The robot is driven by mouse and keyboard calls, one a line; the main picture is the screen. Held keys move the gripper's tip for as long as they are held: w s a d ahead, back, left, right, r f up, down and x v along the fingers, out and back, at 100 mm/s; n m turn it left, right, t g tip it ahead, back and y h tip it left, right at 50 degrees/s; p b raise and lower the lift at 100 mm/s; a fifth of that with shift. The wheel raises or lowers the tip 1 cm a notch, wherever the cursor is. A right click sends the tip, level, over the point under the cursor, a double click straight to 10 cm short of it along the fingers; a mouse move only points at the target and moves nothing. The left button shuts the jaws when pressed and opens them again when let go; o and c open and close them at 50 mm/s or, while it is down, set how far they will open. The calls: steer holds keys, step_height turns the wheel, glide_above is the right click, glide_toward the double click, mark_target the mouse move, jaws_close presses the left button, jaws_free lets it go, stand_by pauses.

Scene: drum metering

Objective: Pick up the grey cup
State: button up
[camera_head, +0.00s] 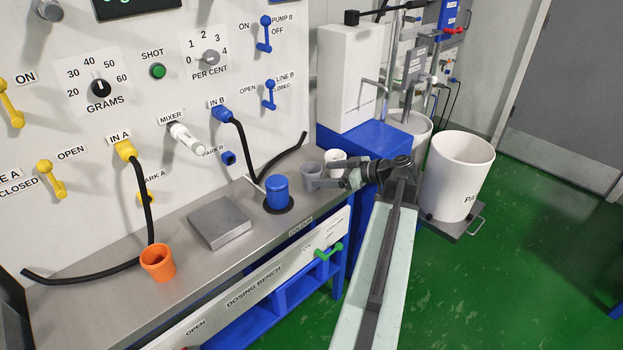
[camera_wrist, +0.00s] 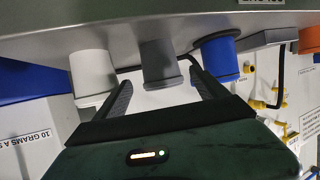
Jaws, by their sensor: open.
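The grey cup (camera_head: 311,172) stands on the steel bench top, between the white cup and the blue pot. In the wrist view the grey cup (camera_wrist: 158,62) appears ahead of my gripper (camera_wrist: 160,80), between the two spread fingertips. My gripper is open and holds nothing. In the head view my gripper (camera_head: 332,180) reaches in from the right, low over the bench and close to the cup. Its fingers hide part of the cup's right side. I cannot tell whether a finger touches the cup.
The white cup (camera_head: 335,160) stands close behind the grey cup, and in the wrist view it (camera_wrist: 92,75) is just left of one finger. The blue pot (camera_head: 277,193) is on the other side. A scale plate (camera_head: 219,222) and an orange cup (camera_head: 158,263) are farther left.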

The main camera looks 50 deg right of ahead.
mark_target(304, 166)
steer(key=shift+w+f, duration=0.3)
steer(key=shift+w, duration=0.2)
steer(key=b+x, duration=0.2)
steer(key=x, duration=0.3)
steer(key=shift+a+f, duration=0.15)
steer(key=shift+a, duration=0.05)
steer(key=shift+s, duration=0.1)
steer(key=c, duration=1.4)
steer(key=shift+c, duration=0.2)
steer(key=shift+r, duration=0.2)
step_height(304, 166, up, 3)
steer(key=p, duration=0.3)
steer(key=shift+r+p, duration=0.2)
steer(key=shift+p, duration=0.1)
steer(key=shift+s+r, duration=0.25)
steer(key=s+d+p, duration=0.1)
steer(key=s, duration=1.4)
steer(key=shift+s+r, duration=0.2)
steer(key=shift+r, duration=0.25)
